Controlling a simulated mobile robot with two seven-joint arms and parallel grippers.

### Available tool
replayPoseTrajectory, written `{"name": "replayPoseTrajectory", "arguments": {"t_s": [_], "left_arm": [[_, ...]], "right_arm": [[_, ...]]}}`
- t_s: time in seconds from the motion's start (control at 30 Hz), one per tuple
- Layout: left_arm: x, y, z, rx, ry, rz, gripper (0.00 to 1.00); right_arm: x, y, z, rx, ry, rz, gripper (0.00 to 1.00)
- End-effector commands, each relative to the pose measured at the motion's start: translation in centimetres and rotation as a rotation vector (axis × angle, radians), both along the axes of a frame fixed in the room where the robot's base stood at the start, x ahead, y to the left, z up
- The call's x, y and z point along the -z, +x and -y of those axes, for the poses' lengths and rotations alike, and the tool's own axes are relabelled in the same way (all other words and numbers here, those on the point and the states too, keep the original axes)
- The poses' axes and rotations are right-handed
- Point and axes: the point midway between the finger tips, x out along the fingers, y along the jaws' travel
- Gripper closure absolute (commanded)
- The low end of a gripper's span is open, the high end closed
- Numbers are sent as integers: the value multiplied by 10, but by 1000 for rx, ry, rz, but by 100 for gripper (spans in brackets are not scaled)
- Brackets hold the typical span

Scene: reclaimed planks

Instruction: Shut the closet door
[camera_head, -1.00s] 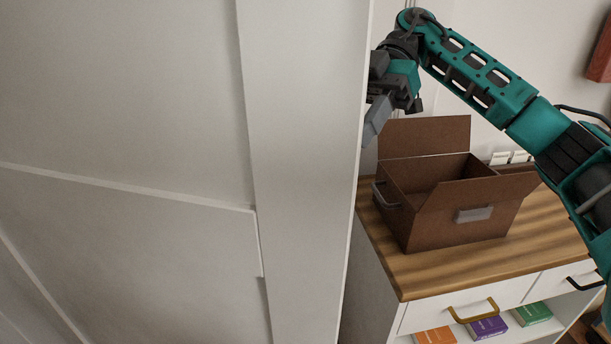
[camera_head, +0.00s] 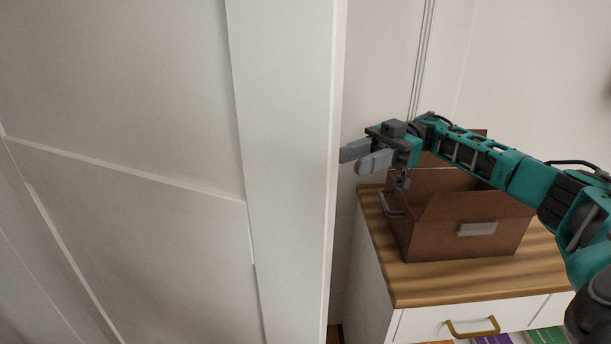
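The white panelled closet door (camera_head: 285,170) fills the left half of the head view, with its free vertical edge a little right of the middle. My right gripper (camera_head: 357,158) is just to the right of that edge, its two grey fingers pointing left towards it. The fingers are apart with nothing visible between them. I cannot tell whether the fingertips touch the door. My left gripper is not in view.
A brown open box (camera_head: 450,225) with flaps and a metal handle stands on a wood-topped white cabinet (camera_head: 400,283) behind and below my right arm. A brass drawer handle (camera_head: 472,327) shows on the cabinet's front. A pale wall lies behind.

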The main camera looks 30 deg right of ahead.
Motion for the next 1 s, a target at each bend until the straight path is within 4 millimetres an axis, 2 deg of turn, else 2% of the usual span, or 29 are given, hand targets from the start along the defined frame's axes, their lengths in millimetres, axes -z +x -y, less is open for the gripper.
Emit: {"name": "replayPoseTrajectory", "arguments": {"t_s": [0.3,0.5,0.7,1.0], "left_arm": [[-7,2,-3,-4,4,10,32],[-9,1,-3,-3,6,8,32],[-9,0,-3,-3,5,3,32],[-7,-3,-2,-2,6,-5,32]], "right_arm": [[-1,-3,-61,-5,0,-3,63],[-1,-3,-93,-4,0,-2,63],[0,-3,-106,-2,-1,-2,63],[0,-3,-108,-1,-1,-3,65]]}}
